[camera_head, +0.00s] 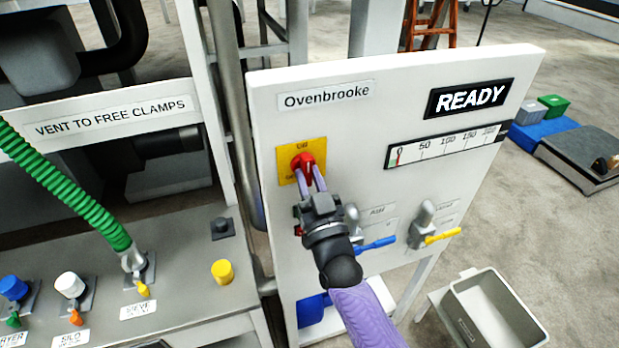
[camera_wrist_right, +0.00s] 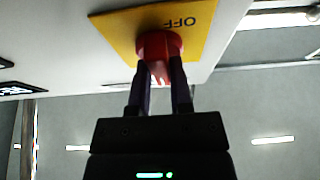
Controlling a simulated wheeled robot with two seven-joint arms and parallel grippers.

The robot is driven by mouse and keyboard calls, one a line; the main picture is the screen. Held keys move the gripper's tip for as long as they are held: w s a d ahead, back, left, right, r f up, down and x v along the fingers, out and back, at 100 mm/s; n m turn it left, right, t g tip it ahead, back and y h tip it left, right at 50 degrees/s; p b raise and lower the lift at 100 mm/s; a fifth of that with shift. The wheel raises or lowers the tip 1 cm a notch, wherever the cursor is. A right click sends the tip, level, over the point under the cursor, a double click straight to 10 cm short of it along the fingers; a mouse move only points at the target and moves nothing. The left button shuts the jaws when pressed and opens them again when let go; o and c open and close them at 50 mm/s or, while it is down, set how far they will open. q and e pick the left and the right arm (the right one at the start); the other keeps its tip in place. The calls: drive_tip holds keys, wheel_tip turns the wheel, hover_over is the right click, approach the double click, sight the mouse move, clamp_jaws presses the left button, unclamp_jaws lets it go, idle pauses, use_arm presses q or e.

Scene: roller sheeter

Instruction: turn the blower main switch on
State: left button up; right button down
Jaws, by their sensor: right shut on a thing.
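The main switch is a red rotary knob (camera_head: 303,161) on a yellow plate (camera_head: 288,152) at the upper left of the white Ovenbrooke panel (camera_head: 420,75). My right gripper (camera_head: 308,180) reaches up to it with its purple fingers shut on the knob. In the right wrist view, the red knob (camera_wrist_right: 160,45) sits between the two fingertips (camera_wrist_right: 160,75), and the yellow plate (camera_wrist_right: 195,25) reads OFF, upside down. The knob's pointer direction is partly hidden by the fingers. My left gripper does not show.
Valves with a blue handle (camera_head: 375,244) and a yellow handle (camera_head: 443,236) are on the panel right of my arm. A READY display (camera_head: 468,98) and a gauge (camera_head: 445,145) are above. A green hose (camera_head: 65,187) stands at left. A grey bin (camera_head: 492,310) is lower right.

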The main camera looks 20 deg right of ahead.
drive_tip(key=shift+f, duration=0.1)
drive_tip(key=c, duration=0.5)
unclamp_jaws()
drive_tip(key=shift+c, duration=0.2)
drive_tip(key=shift+s, duration=0.1)
drive_tip(key=b+v, duration=0.1)
drive_tip(key=v, duration=0.8)
drive_tip(key=shift+s+f, duration=0.15)
drive_tip(key=shift+s, duration=0.25)
